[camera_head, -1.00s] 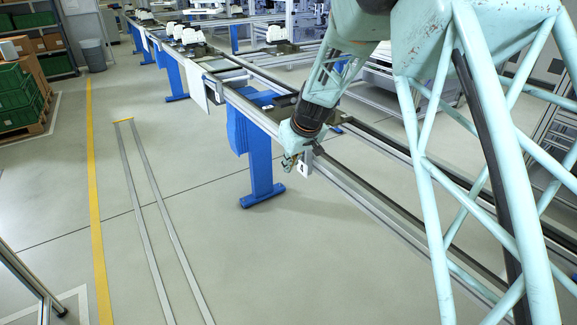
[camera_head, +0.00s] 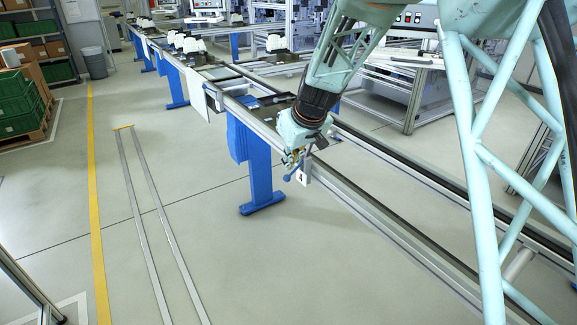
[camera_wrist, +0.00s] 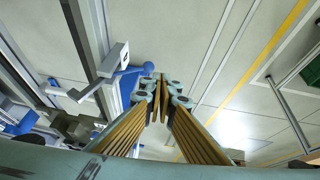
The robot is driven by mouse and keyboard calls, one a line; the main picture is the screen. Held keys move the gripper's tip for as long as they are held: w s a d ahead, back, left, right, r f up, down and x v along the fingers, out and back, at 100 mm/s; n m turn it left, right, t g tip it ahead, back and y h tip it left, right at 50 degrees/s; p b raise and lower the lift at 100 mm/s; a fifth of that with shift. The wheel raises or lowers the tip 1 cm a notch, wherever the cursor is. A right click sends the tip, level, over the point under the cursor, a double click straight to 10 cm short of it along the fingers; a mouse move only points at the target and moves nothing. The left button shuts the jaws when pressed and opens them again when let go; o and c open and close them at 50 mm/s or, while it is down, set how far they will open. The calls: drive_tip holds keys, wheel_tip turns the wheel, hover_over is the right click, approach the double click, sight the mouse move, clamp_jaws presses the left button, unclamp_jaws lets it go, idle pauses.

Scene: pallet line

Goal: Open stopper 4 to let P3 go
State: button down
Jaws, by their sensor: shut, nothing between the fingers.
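Stopper 4 shows as a small pale box marked 4 (camera_head: 303,178) on the near side rail of the conveyor. A lever with a blue knob (camera_head: 287,178) sits beside it. In the wrist view the stopper box (camera_wrist: 114,60) is left of my fingers, and the blue knob (camera_wrist: 147,67) is close to the fingertips. My gripper (camera_head: 292,160) is shut and empty, just above the knob; its fingertips meet in the wrist view (camera_wrist: 161,88). I cannot tell whether they touch the knob. A dark plate (camera_head: 272,106) lies on the conveyor behind; no P3 label is readable.
The conveyor rail (camera_head: 390,225) runs on to the lower right. A blue support leg (camera_head: 262,170) stands under the line. Green crates (camera_head: 20,105) stand at far left.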

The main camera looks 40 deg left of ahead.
drive_tip(key=shift+s+p+v, duration=0.15)
drive_tip(key=shift+s+v, duration=0.05)
drive_tip(key=shift+v, duration=0.7)
drive_tip(key=shift+s+p+v, duration=0.15)
drive_tip(key=shift+v, duration=0.75)
drive_tip(key=w+d+r+m+h, duration=0.1)
drive_tip(key=d+r+m, duration=0.25)
drive_tip(key=d, duration=1.05)
drive_tip(key=d+r+m, duration=0.3)
drive_tip(key=d+r, duration=0.1)
drive_tip(key=d, duration=1)
drive_tip(key=w+d+r+m+h, duration=0.1)
drive_tip(key=d+r+m, duration=0.25)
drive_tip(key=d, duration=1.05)
drive_tip(key=s+d+r+m+t+h, duration=0.1)
drive_tip(key=s+d+r, duration=0.3)
drive_tip(key=s+d, duration=0.4)
drive_tip(key=s+d+r+m, duration=0.1)
drive_tip(key=s+d+r, duration=0.3)
drive_tip(key=s+d, duration=0.4)
drive_tip(key=s+d+m+h, duration=0.1)
drive_tip(key=s+d, duration=0.5)
drive_tip(key=s, duration=0.4)
drive_tip(key=s+d+m+h, duration=0.1)
drive_tip(key=s+d, duration=0.5)
drive_tip(key=s, duration=0.5)
drive_tip(key=shift+f, duration=0.5)
